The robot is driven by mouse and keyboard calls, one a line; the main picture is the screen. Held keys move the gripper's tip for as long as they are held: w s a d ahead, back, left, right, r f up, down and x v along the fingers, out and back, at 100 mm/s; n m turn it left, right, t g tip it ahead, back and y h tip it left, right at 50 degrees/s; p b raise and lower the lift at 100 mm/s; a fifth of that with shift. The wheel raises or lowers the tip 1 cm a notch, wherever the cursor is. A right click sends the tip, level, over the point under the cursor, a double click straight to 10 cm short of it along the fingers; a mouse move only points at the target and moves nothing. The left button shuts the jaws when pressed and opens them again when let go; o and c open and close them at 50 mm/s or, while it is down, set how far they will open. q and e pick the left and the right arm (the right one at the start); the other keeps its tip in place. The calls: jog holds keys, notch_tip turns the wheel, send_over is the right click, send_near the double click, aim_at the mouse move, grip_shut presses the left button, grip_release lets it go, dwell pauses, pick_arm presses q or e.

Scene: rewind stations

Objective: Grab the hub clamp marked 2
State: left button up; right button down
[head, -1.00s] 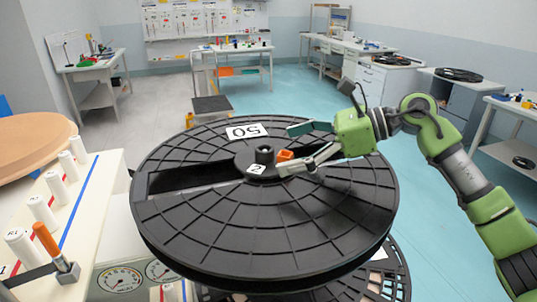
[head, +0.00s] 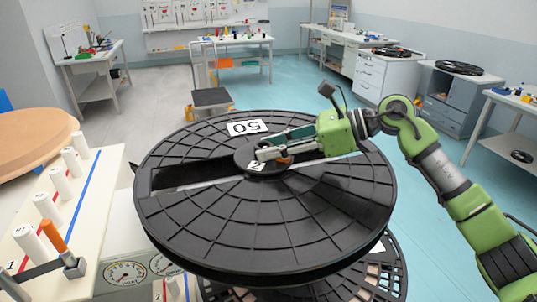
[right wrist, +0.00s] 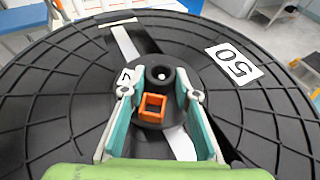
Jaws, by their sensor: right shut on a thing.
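The hub clamp marked 2 (head: 256,167) sits at the centre of a large black reel (head: 220,220). It is a round black hub with a white "2" tag, a black knob and an orange square piece; in the right wrist view (right wrist: 160,75) it lies between the fingertips. My right gripper (head: 268,146) is over the hub, with a finger on either side, shut on the clamp. In the head view the fingers hide the knob and most of the orange piece. My left gripper is not in view.
A white "50" tag (head: 250,128) lies on the reel behind the hub. A pale bench (head: 95,210) with white rollers and an orange-handled lever (head: 54,237) stands at the left, with gauges (head: 124,273) below.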

jog(key=shift+f, duration=0.3)
